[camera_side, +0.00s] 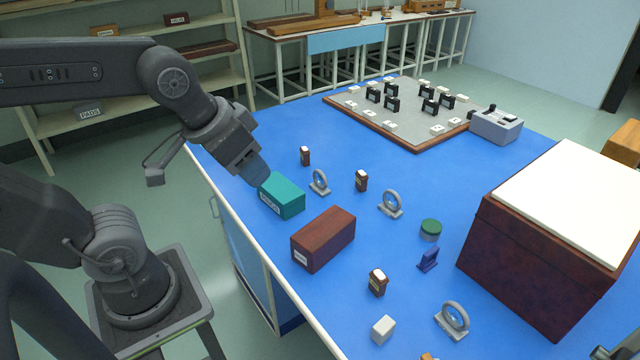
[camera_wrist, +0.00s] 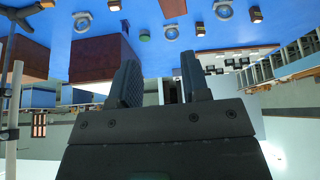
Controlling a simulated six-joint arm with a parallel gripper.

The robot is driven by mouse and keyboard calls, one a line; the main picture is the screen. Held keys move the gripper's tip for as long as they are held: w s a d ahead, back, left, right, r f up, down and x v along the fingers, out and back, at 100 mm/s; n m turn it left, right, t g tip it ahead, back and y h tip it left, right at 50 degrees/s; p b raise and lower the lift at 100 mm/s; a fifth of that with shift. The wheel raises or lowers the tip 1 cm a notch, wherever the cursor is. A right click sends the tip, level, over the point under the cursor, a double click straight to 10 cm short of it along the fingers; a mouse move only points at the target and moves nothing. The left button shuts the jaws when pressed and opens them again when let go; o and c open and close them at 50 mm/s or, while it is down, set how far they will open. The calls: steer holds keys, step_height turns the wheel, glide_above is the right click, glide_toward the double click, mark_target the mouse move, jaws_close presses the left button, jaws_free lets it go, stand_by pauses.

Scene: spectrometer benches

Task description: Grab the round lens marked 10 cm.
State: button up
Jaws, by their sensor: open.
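Three round lenses in grey ring mounts stand on the blue bench in the side view: one near the teal box (camera_side: 319,183), one in the middle (camera_side: 390,204) and one at the front (camera_side: 454,320). No 10 cm marking is readable on any of them. Ring lenses also show along the top of the wrist view, at left (camera_wrist: 82,20), middle (camera_wrist: 171,32) and right (camera_wrist: 223,10). My gripper (camera_side: 259,174) is above the bench's left edge, by the teal box, apart from every lens. In the wrist view its fingers (camera_wrist: 160,75) are spread with nothing between them.
A teal box (camera_side: 281,198) and a brown box (camera_side: 324,240) lie along the left edge. Small brown blocks (camera_side: 361,181) and a green-topped cylinder (camera_side: 431,229) stand among the lenses. A large white-topped box (camera_side: 565,200) fills the right. A grey board (camera_side: 405,125) holds small parts behind.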

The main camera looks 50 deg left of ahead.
steer(key=w+a+n+g+y, duration=0.2)
steer(key=w+a+n, duration=0.3)
steer(key=w, duration=0.6)
steer(key=n+g+y, duration=0.2)
steer(key=n+g, duration=0.1)
steer(key=n, duration=0.9)
glide_above(320, 171)
steer(key=d, duration=0.5)
step_height(320, 171, down, 14)
steer(key=shift+n+g, duration=0.3)
steer(key=shift+n, duration=0.1)
steer(key=x, duration=0.9)
steer(key=shift+w+a, duration=0.15)
steer(key=shift+a, duration=0.05)
steer(key=shift+x, duration=3.05)
steer(key=shift+a, duration=0.1)
jaws_close()
